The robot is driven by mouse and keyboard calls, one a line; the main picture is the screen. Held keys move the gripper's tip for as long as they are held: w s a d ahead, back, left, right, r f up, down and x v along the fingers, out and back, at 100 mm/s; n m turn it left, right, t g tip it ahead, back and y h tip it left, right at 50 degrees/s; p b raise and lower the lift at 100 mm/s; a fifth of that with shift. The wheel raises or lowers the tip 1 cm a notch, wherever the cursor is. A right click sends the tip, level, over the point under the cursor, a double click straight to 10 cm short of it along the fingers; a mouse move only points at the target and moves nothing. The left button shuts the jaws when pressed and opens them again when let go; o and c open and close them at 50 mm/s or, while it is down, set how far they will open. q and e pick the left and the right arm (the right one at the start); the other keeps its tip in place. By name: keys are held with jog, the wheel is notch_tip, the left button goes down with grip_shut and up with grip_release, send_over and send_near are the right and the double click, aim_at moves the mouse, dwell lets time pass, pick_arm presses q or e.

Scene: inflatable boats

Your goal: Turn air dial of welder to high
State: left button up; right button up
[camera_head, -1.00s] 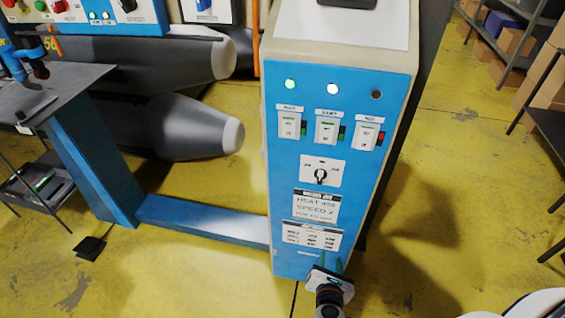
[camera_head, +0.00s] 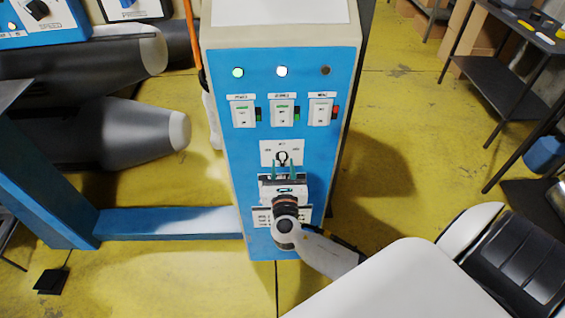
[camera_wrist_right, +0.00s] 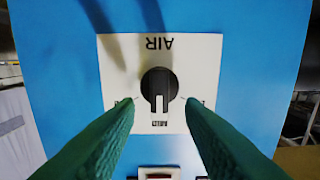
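The welder's blue cabinet (camera_head: 225,180) stands upright in the middle of the head view. Its air dial (camera_head: 282,157) is a small black knob on a white plate. In the right wrist view the plate reads AIR upside down, and the dial (camera_wrist_right: 158,82) has a white pointer line aimed toward the bottom of the picture; the small labels are unclear. My right gripper (camera_head: 282,171) is in front of the panel, just below the dial. Its green fingers (camera_wrist_right: 158,104) are apart, empty, one on each side below the knob. My left gripper is not in view.
Three switches (camera_head: 282,110) and a row of lamps (camera_head: 281,71) sit above the dial. A blue beam (camera_head: 165,222) runs along the floor at left, with dark grey inflatable tubes (camera_head: 120,130) behind it. Dark shelving (camera_head: 515,70) stands at right. Yellow floor lies between.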

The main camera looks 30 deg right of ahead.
jog(key=shift+w+d, duration=0.35)
jog(key=shift+w, duration=0.2)
grip_shut()
